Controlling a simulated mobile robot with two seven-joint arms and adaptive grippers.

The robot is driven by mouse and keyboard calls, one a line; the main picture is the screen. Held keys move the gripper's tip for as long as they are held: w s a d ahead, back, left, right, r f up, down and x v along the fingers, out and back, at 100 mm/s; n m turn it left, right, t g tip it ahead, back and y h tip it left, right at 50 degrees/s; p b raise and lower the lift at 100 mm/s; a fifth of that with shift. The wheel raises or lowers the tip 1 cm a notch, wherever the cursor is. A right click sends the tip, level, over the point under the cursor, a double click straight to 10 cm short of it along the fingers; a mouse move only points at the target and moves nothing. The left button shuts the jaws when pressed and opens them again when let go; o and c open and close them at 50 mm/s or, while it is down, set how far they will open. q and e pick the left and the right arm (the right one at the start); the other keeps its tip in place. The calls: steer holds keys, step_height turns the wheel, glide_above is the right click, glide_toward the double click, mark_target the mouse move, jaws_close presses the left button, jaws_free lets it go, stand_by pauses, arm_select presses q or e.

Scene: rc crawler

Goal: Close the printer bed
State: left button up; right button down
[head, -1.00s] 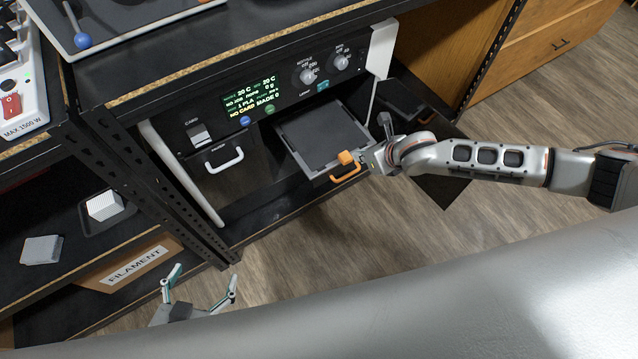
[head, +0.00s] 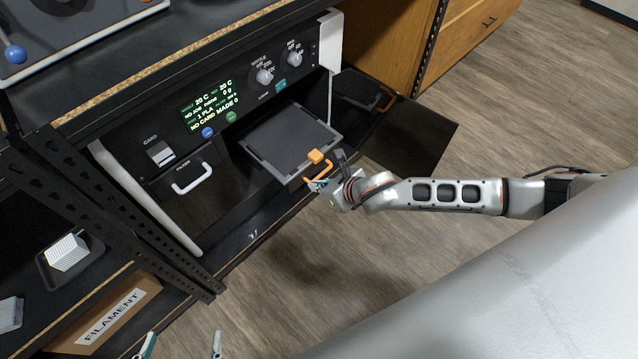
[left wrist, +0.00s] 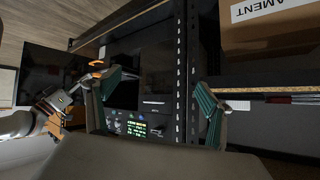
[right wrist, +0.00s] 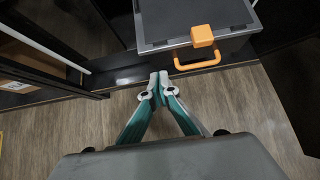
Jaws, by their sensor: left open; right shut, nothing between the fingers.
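The printer bed (head: 290,135) is a dark flat plate in a grey tray, pulled out of the printer front (head: 215,115). It has an orange handle (head: 320,172) and an orange block (head: 316,156) at its front edge. The bed also shows at the top of the right wrist view (right wrist: 160,22), with its handle (right wrist: 197,66). My right gripper (right wrist: 158,80) is shut and empty, just in front of the handle's left end; I cannot tell if it touches. My left gripper (head: 182,342) is open and empty, low in the head view, away from the bed.
A dark door panel (head: 415,135) stands open right of the bed. A drawer with a white handle (head: 192,178) is left of it. A black shelf post (head: 110,210) and a filament box (head: 110,317) stand at left. The wooden floor in front is clear.

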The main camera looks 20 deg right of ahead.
mark_target(295, 176)
steer(key=x, duration=0.2)
steer(key=b+x, duration=0.1)
steer(key=x, duration=0.1)
steer(key=w+r+b+x, duration=0.1)
steer(key=x, duration=0.1)
steer(key=shift+w+a+f, duration=0.2)
steer(key=shift+a, duration=0.15)
steer(key=shift+w+a+r+b, duration=0.2)
steer(key=shift+w+b, duration=0.1)
steer(key=shift+w, duration=0.3)
arm_select(q)
steer(key=shift+n+t+h, duration=0.4)
steer(key=shift+t+h, duration=0.1)
steer(key=d+r, duration=0.1)
steer(key=w+d, duration=0.1)
steer(key=w+d+r, duration=0.1)
steer(key=shift+d+r, duration=0.25)
steer(key=shift+r, duration=0.05)
steer(key=shift+s+f, duration=0.15)
steer(key=shift+s, duration=0.05)
